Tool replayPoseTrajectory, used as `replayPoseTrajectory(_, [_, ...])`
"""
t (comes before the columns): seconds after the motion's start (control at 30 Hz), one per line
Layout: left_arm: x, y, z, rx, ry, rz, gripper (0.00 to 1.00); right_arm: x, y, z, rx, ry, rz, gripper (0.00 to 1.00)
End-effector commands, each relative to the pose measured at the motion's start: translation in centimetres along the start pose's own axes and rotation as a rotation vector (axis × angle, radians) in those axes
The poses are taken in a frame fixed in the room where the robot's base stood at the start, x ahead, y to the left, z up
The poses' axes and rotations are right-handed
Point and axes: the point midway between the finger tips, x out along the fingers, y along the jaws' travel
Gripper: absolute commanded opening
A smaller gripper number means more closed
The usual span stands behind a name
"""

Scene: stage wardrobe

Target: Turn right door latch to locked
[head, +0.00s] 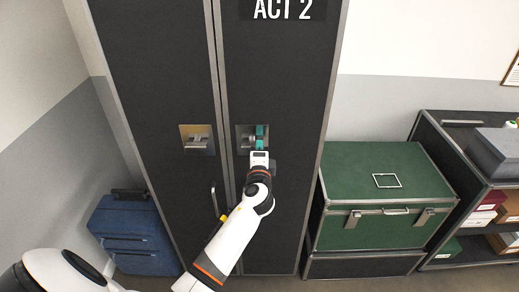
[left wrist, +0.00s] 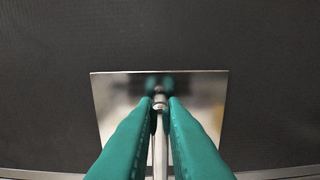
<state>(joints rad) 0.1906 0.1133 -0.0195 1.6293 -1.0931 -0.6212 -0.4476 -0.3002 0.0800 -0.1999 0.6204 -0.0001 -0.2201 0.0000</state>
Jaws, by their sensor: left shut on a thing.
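The tall black wardrobe has two doors. The right door (head: 285,75), under an "ACT 2" sign, carries a metal latch plate (head: 240,132), which fills the middle of the left wrist view (left wrist: 115,100). My left gripper (head: 261,134) has teal fingers and is at this plate. In the left wrist view, its fingertips (left wrist: 160,101) are shut on the right door latch (left wrist: 159,140), one on each side near its pivot. The fingers hide part of the latch. The left door latch (head: 197,141) lies level on its own plate. My right gripper is not in view.
A vertical pull handle (head: 214,200) is on the left door. A blue suitcase (head: 132,235) stands at the left by the wall. A green trunk (head: 375,195) on a black base and a shelf unit (head: 450,165) with boxes stand at the right.

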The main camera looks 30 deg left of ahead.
Motion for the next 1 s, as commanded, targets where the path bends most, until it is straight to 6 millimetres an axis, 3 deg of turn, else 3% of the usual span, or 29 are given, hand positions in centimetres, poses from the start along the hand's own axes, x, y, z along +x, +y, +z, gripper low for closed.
replayPoseTrajectory(0.13, [0.0,-0.2,-0.1,0.005,0.003,-0.004,0.0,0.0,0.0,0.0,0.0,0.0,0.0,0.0])
replayPoseTrajectory(0.17, [0.0,-0.2,-0.1,0.005,0.003,-0.004,0.14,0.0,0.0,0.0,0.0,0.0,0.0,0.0])
replayPoseTrajectory(0.3, [0.0,-0.2,-0.1,0.003,0.003,-0.003,0.33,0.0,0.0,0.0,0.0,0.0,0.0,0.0])
replayPoseTrajectory(0.67, [-0.7,-0.2,0.0,0.0,0.001,-0.002,0.33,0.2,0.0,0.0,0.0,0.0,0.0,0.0])
replayPoseTrajectory(1.0, [-7.4,-0.5,-0.1,0.0,0.001,-0.003,0.33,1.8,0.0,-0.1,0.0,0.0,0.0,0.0])
